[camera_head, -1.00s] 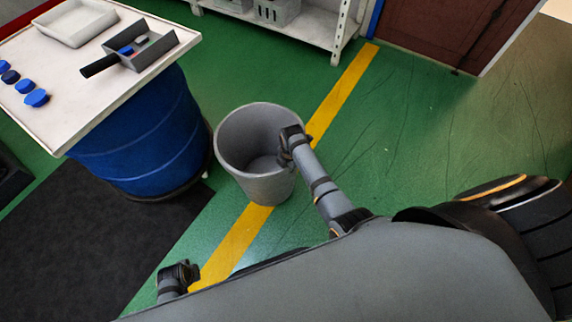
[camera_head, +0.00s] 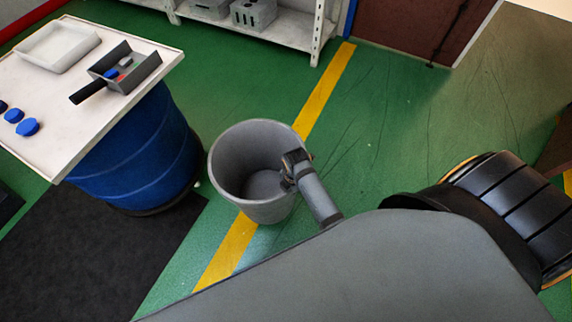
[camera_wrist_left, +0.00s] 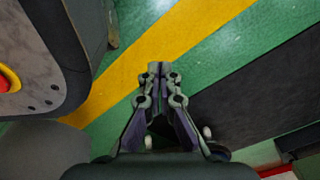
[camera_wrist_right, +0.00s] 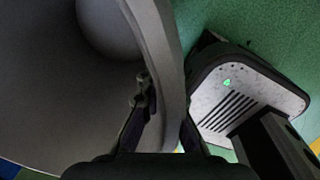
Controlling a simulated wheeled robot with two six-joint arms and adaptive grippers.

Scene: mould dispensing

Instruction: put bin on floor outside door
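The grey bin (camera_head: 225,175) is upright and empty, over the yellow floor line in the head view. My right gripper (camera_head: 290,168) grips its rim on the right side. In the right wrist view the bin wall (camera_wrist_right: 165,50) runs between the fingers (camera_wrist_right: 165,110), one inside and one outside, the outer one partly hidden. I cannot tell whether the bin clears the floor. My left gripper (camera_wrist_left: 157,80) is empty, its fingertips together above the floor. A dark red-brown door (camera_head: 410,30) stands at the top right of the head view.
A table (camera_head: 150,75) on a blue drum (camera_head: 140,150) stands left of the bin, with a scoop (camera_head: 115,75), a tray (camera_head: 58,45) and blue caps. A white shelf (camera_head: 290,45) is at the back. Green floor lies clear towards the door; a black mat (camera_head: 90,260) is at lower left.

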